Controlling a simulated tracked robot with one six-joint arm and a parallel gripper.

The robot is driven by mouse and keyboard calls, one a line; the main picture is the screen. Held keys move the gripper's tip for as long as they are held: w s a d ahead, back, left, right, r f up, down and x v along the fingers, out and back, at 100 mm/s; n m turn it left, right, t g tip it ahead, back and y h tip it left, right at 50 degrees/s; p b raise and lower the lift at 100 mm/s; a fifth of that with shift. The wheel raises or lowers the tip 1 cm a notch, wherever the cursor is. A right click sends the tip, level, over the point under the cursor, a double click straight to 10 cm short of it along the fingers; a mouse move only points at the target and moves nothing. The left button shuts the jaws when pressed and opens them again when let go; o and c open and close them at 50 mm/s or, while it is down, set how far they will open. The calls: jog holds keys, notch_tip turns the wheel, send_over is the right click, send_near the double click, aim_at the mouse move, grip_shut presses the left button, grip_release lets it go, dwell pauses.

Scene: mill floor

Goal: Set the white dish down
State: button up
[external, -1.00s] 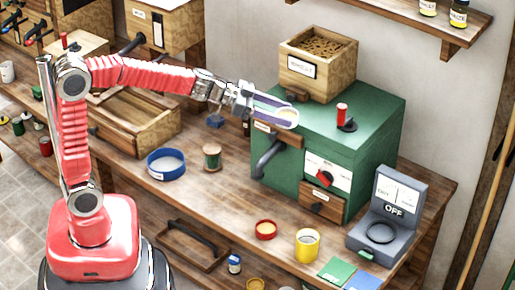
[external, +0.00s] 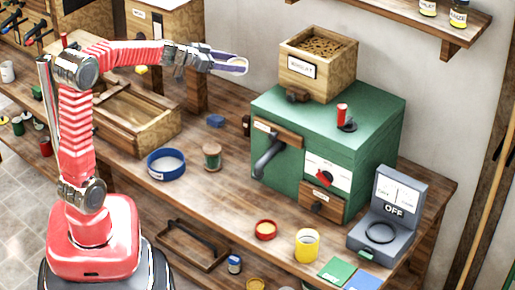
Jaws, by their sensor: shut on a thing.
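My gripper (external: 238,66) is up in the air above the back of the workbench, left of the hopper box. It is shut on the white dish (external: 231,65), which shows only as a pale patch between the fingers. Much of the dish is hidden by the fingers. The gripper and dish are well clear of the bench top (external: 225,195) and of the green mill (external: 330,140).
The wooden hopper box (external: 318,66) stands on the mill. A blue-rimmed sieve (external: 166,164), a jar (external: 212,157) and a small blue bowl (external: 215,120) stand left of the mill. A red dish (external: 265,230), yellow cup (external: 307,246) and grey device (external: 387,222) stand in front. Bench is clear between.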

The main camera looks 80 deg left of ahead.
jog(key=s+a+n+y, duration=0.1)
jog(key=s+a, duration=0.6)
jog(key=a, duration=0.1)
notch_tip(320, 180, down, 26)
jog(key=shift+a+n+g+y, duration=0.15)
jog(key=shift+n+g+y, duration=0.15)
jog(key=shift+y, duration=0.1)
jog(key=shift+f, duration=2.9)
jog(key=shift+f, duration=2.05)
jog(key=shift+f, duration=0.1)
jog(key=o, duration=1.1)
